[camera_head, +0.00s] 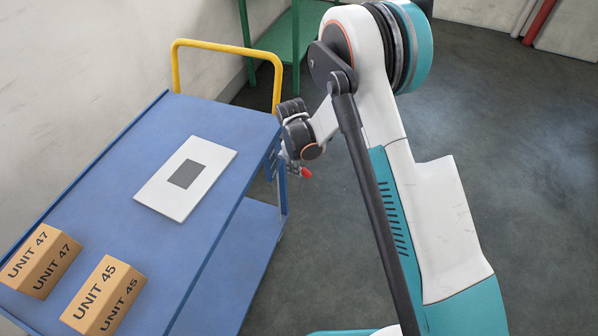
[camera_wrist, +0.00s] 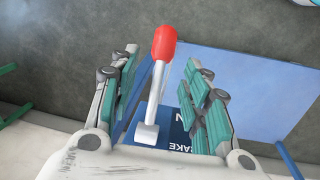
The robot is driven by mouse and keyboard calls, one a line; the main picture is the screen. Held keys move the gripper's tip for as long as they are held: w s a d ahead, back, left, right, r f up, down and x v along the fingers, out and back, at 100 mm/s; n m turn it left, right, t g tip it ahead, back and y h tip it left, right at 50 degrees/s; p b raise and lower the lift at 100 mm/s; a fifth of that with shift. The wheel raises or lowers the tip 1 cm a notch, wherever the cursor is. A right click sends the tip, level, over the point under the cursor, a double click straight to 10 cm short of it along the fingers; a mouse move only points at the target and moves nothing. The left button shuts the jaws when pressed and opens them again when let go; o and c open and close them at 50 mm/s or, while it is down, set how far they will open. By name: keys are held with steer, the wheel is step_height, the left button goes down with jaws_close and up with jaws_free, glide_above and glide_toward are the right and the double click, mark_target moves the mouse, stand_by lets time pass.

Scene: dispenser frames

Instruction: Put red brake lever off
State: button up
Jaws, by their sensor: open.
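The brake lever shows in the wrist view with a red knob (camera_wrist: 164,43) and a silver shaft (camera_wrist: 151,100). The shaft rises from a pivot in front of a blue plate (camera_wrist: 178,122), where "BRAKE" is partly readable. My gripper (camera_wrist: 163,72) is open, with one teal-padded finger on each side of the lever. Gaps show between the shaft and both fingers. In the head view the red knob (camera_head: 306,173) shows beside the end of the blue cart (camera_head: 225,215), just below my wrist. My fingers are mostly hidden there.
On the cart top lie a white panel with a grey square (camera_head: 160,205) and two boxes, UNIT 47 (camera_head: 40,262) and UNIT 45 (camera_head: 104,296). A yellow handle (camera_head: 225,43) rises at the cart's far end. A green frame (camera_head: 283,45) stands behind. Floor at right is clear.

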steer(key=shift+w+d+f+b, duration=0.15)
steer(key=shift+f+b, duration=0.1)
steer(key=shift+f, duration=0.7)
steer(key=shift+w+f+b, duration=0.15)
steer(key=shift+f+b, duration=0.1)
steer(key=shift+f, duration=0.7)
steer(key=shift+c, duration=0.6)
jaws_close()
